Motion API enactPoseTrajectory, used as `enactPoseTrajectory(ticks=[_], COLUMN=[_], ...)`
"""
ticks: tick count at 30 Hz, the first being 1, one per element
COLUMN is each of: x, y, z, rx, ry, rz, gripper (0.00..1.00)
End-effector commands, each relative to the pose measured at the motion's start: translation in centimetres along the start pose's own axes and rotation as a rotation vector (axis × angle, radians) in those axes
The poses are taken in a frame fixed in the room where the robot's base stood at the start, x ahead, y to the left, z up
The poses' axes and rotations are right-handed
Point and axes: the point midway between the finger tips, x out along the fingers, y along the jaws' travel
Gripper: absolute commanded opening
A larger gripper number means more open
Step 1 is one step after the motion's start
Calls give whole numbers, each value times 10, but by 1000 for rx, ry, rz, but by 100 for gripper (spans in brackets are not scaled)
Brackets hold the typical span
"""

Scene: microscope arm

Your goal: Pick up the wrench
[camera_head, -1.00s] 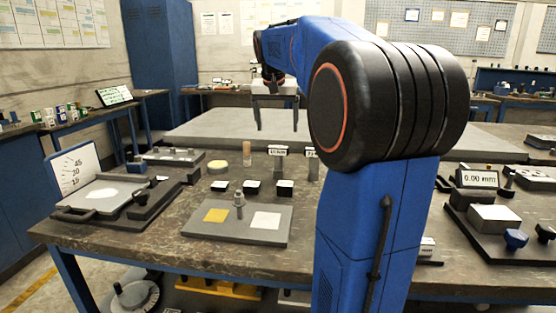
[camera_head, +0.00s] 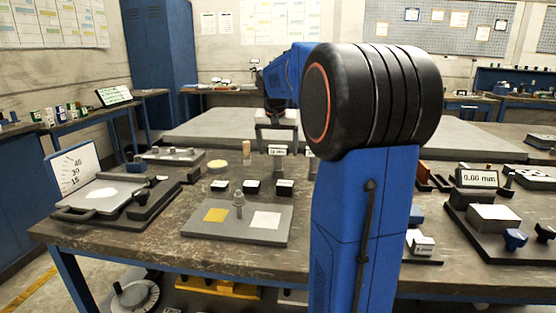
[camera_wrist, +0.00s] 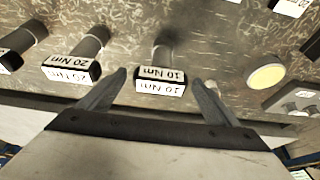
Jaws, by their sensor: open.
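My gripper (camera_head: 276,142) is open and hangs over the far part of the workbench, pointing down. In the wrist view its fingers (camera_wrist: 160,80) stand apart on either side of a block labelled 10 Nm (camera_wrist: 161,87), with a dark upright cylinder behind the label. Nothing appears held. This labelled piece (camera_head: 277,152) also shows just below my gripper in the head view. A similar piece labelled 20 Nm (camera_wrist: 72,70) stands to its left in the wrist view. No plain wrench shape can be made out, and I cannot tell whether the labelled pieces are wrenches.
A tan cylinder (camera_head: 246,153) and a yellow disc (camera_head: 218,165) stand left of the labelled pieces. Several small black blocks with white tops (camera_head: 251,187) are nearer. A grey plate (camera_head: 225,233) carries a metal peg (camera_head: 239,203). My arm hides the bench's middle right.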

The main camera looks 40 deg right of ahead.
Motion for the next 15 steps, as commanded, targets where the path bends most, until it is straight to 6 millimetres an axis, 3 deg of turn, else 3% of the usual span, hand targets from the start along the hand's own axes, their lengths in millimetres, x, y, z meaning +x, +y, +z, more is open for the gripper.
enactPoseTrajectory(ticks=[6,13,15], x=[0,0,0], y=[0,0,0], z=[0,0,0], rx=[0,0,0], ry=[0,-1,0], rz=[0,0,0], gripper=[82,27,27])
